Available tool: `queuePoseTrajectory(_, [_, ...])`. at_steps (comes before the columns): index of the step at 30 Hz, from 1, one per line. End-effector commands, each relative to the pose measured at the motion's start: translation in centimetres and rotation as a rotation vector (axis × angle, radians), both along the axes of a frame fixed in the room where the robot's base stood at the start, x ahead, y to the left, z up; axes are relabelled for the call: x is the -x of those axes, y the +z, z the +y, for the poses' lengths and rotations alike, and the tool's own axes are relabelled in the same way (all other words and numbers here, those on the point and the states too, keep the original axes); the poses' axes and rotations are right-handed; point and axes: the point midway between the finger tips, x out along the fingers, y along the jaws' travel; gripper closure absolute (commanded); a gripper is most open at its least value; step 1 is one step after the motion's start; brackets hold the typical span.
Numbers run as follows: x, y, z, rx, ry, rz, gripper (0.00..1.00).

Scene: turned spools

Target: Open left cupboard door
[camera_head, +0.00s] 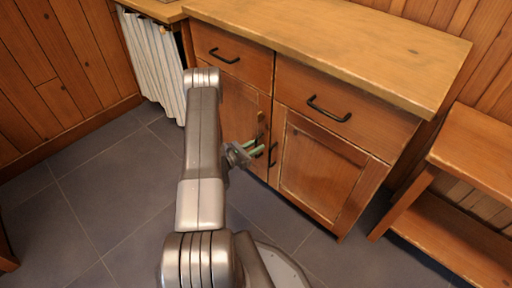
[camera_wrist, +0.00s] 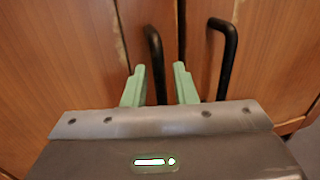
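The left cupboard door (camera_head: 236,108) is a wooden panel under a drawer and appears closed, partly hidden behind my arm. In the wrist view the left door (camera_wrist: 85,60) carries a black bar handle (camera_wrist: 155,60) near the gap between the doors. My gripper (camera_head: 256,150) is at the left door near that gap. In the wrist view its two green fingers (camera_wrist: 159,78) are apart, with the lower part of the left handle between them. Whether they touch it I cannot tell.
The right door (camera_head: 322,170) is closed, and its black handle (camera_wrist: 228,55) stands just right of the fingers. Two drawers with black handles (camera_head: 328,110) are above. A white curtain (camera_head: 155,62) hangs to the left, a wooden bench (camera_head: 465,150) stands right. Grey tiled floor (camera_head: 110,190) is clear at left.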

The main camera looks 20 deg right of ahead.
Motion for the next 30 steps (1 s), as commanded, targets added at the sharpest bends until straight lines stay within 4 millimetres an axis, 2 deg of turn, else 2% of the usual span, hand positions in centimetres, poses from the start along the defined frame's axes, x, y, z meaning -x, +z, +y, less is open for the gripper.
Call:
queuePoseTrajectory(10, [-0.1, 0.0, -0.4, 0.000, 0.001, 0.001, 0.75])
queuePoseTrajectory(14, [-0.1, 0.0, -0.4, 0.000, 0.001, 0.001, 0.98])
queuePoseTrajectory(15, [-0.1, 0.0, -0.4, 0.000, 0.001, 0.001, 1.00])
queuePoseTrajectory(24, [0.0, 0.0, -0.1, 0.000, -0.004, 0.001, 1.00])
queuePoseTrajectory(30, [0.3, -0.1, 1.4, 0.000, -0.040, 0.000, 1.00])
